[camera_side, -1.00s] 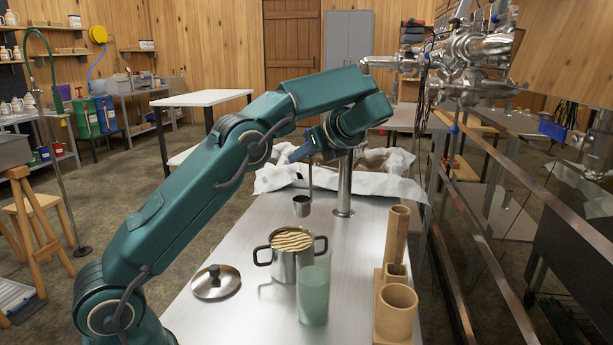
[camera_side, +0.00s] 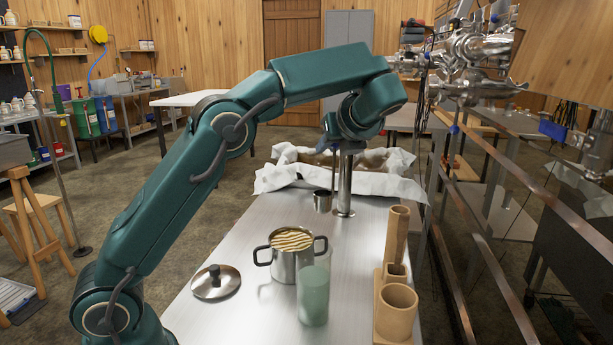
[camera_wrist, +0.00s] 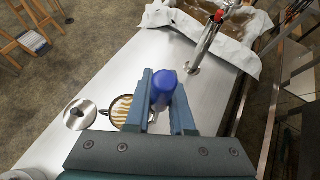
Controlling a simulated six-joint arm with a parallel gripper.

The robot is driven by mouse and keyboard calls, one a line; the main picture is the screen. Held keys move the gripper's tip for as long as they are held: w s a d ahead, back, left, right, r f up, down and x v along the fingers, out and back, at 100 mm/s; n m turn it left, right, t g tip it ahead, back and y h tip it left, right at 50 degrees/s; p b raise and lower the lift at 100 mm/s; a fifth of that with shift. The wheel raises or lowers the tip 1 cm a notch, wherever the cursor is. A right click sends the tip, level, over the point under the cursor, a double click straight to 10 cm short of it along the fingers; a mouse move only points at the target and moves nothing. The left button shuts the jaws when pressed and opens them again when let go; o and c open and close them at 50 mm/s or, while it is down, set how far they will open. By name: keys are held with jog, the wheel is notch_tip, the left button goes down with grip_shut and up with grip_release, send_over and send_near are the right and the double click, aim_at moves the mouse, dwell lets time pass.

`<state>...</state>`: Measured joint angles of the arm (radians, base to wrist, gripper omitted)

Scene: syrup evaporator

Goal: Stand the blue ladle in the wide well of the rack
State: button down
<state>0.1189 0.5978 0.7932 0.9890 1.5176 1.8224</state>
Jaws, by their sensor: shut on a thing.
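The ladle's blue handle (camera_wrist: 164,82) is between the fingers of my gripper (camera_wrist: 161,100) in the wrist view, shut on it. In the side view the ladle's small metal cup (camera_side: 322,202) hangs beside the metal post, over the far part of the table. My wrist hides most of the handle and the fingers there. The tan rack (camera_side: 379,305) stands at the table's near right edge. Its wide round well (camera_side: 397,312) is at the front, with a smaller well behind and a tall tube (camera_side: 398,232) at the back. The ladle is apart from the rack.
A pot (camera_side: 288,267) of tan-striped contents stands mid-table, its lid (camera_side: 216,282) lying left of it. A translucent green cup (camera_side: 313,296) stands between pot and rack. A metal post (camera_side: 345,185) rises near the ladle. A cloth-lined tray (camera_side: 375,178) lies at the far end.

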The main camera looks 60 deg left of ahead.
jog(key=d+f+m+t+h, duration=0.3)
jog(key=d+m+t+h, duration=0.75)
jog(key=d, duration=1.05)
notch_tip(320, 180, down, 10)
jog(key=m+g, duration=0.2)
jog(key=m, duration=0.2)
jog(key=shift+w+d+f, duration=0.15)
jog(key=shift+w+f, duration=0.1)
jog(key=shift+w, duration=0.2)
jog(key=shift+g, duration=0.25)
jog(key=c, duration=0.7)
grip_release()
jog(key=o, duration=0.7)
